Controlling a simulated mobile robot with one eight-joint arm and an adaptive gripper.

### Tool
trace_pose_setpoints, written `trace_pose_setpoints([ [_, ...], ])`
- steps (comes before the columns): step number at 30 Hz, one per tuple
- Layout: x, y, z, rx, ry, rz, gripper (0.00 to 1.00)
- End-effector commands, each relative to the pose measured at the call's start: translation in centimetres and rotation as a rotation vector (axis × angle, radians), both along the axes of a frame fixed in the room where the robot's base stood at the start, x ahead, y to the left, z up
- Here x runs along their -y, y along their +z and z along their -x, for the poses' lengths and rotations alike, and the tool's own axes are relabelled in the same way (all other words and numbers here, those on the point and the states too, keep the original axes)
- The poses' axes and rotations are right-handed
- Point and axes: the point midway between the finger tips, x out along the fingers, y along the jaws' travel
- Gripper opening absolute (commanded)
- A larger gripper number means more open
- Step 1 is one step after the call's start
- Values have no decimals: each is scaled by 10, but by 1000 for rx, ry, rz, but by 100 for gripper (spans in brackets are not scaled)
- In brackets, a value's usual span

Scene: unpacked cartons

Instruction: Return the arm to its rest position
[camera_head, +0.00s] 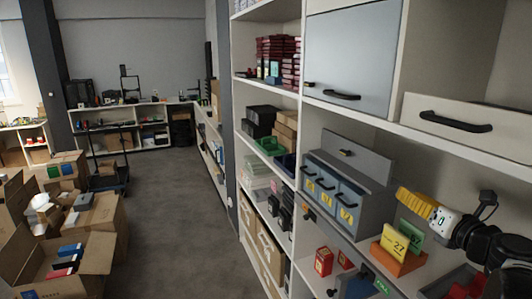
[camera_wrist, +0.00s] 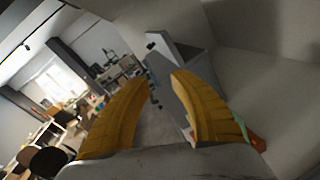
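My gripper (camera_head: 404,194) is at the right in the head view, raised in front of the shelf unit. Its yellow fingers point left, above an orange holder with yellow and green cards. In the wrist view my gripper (camera_wrist: 164,76) shows two yellow fingers with a gap between the tips. Nothing is between them; it is open and empty. Part of my dark arm shows at the right edge of the head view.
The orange holder (camera_head: 391,262) stands below my gripper. A grey drawer unit (camera_head: 345,184) is left of it on the shelf unit. A white drawer front (camera_head: 462,122) with a black handle is above. Open cartons (camera_head: 98,249) stand left; the floor (camera_head: 178,215) between is clear.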

Motion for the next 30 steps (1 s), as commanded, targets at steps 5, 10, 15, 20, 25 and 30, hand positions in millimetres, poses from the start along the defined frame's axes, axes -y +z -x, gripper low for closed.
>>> trace_pose_setpoints([
  [5,-11,33,18,190,-309,-809,27],
  [10,-34,-58,73,119,-645,-1650,27],
  [15,-97,-162,132,-93,-984,-2155,27],
  [20,-156,-221,182,-286,-1256,-2377,27],
  [25,-181,-240,205,-370,-1375,-2436,27],
  [30,-181,-240,205,-370,-1375,-2436,27],
])
